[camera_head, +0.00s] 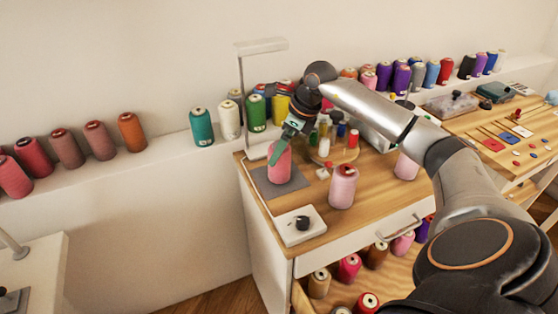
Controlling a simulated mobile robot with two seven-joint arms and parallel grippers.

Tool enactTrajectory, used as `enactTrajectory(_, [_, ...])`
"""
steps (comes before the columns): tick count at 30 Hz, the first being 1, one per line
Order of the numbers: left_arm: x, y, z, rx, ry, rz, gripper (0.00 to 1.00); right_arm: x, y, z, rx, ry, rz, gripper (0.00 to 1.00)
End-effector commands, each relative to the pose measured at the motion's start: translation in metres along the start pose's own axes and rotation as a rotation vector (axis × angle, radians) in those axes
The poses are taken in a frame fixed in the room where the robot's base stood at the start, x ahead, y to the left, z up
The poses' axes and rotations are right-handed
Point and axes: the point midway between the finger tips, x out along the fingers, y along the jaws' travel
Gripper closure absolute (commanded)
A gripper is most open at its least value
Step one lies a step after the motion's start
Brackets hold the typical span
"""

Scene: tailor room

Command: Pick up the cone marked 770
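A pink cone (280,169) stands upright on a dark grey mat (292,187) at the left of the wooden cabinet top. My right gripper (281,149) is at the top of this cone, with one green finger in front of its upper left side. The other finger is not clear, so I cannot tell whether it grips the cone. A second, lighter pink cone (342,188) stands nearer the front, and a third pink cone (406,167) stands further right, partly behind my arm. No number is legible on any cone. My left gripper is not in view.
A white device with a black knob (300,225) lies in front of the mat. A thin lamp post (241,95) rises behind it. A round stand of small spools (334,152) is close on the right. An open drawer (350,285) holds several cones. Cones line the wall ledge (165,147).

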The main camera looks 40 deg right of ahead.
Motion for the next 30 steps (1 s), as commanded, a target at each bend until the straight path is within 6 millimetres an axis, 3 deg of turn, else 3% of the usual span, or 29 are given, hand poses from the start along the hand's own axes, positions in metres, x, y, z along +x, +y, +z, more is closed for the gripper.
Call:
enactTrajectory(5, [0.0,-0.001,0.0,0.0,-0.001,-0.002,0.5,0.011,0.001,-0.002,0.001,0.002,0.002,0.0])
enactTrajectory(15, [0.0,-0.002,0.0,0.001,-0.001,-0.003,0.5,0.054,0.001,-0.005,0.001,0.0,0.002,0.0])
enactTrajectory(21, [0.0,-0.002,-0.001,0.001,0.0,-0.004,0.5,0.056,0.0,-0.005,0.0,0.0,-0.001,0.0])
enactTrajectory(30, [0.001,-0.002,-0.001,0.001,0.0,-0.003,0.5,0.055,0.0,-0.005,0.0,0.0,0.0,0.31])
